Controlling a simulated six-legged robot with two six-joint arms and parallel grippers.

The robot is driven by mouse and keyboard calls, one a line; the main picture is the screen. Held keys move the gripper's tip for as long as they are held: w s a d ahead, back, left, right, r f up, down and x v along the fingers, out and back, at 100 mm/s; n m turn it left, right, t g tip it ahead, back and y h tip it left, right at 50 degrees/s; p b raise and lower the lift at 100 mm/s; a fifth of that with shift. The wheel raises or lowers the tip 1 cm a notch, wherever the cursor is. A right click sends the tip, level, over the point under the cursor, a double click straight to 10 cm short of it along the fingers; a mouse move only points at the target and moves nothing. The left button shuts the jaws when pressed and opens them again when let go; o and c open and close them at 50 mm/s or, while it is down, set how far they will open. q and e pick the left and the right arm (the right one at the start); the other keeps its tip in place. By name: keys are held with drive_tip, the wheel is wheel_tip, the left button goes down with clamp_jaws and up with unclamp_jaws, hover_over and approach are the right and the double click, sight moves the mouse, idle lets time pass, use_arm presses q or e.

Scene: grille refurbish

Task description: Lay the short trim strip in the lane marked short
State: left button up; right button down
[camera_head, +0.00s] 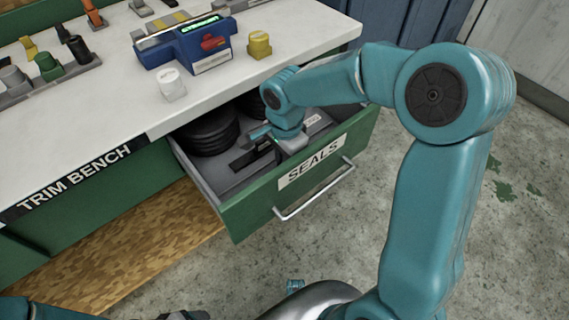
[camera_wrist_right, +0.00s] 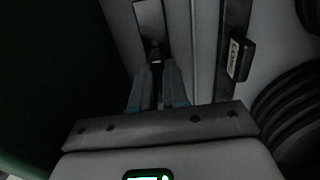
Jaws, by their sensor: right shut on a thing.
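The open green drawer marked SEALS (camera_head: 314,172) has a grey inside with narrow lanes. My right gripper (camera_head: 263,143) reaches down into it and is shut. In the right wrist view its fingers (camera_wrist_right: 159,84) are close together on a narrow dark piece, which appears to be the short trim strip (camera_wrist_right: 156,60); the fingers hide much of it. A label reading LONG (camera_wrist_right: 236,58) stands on a dark block to the right of the fingers. I cannot read a short label.
Black round seals (camera_head: 208,132) are stacked in the drawer's back left. The white bench top (camera_head: 110,112) overhangs the drawer's back edge and carries a blue device (camera_head: 184,45), a yellow block (camera_head: 259,45) and a white block (camera_head: 172,84). The drawer's front wall stands close to my right gripper.

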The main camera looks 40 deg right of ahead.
drive_tip(key=shift+f, duration=0.1)
drive_tip(key=shift+c, duration=2.4)
unclamp_jaws()
drive_tip(key=shift+r+p, duration=2.5)
drive_tip(key=shift+r, duration=1)
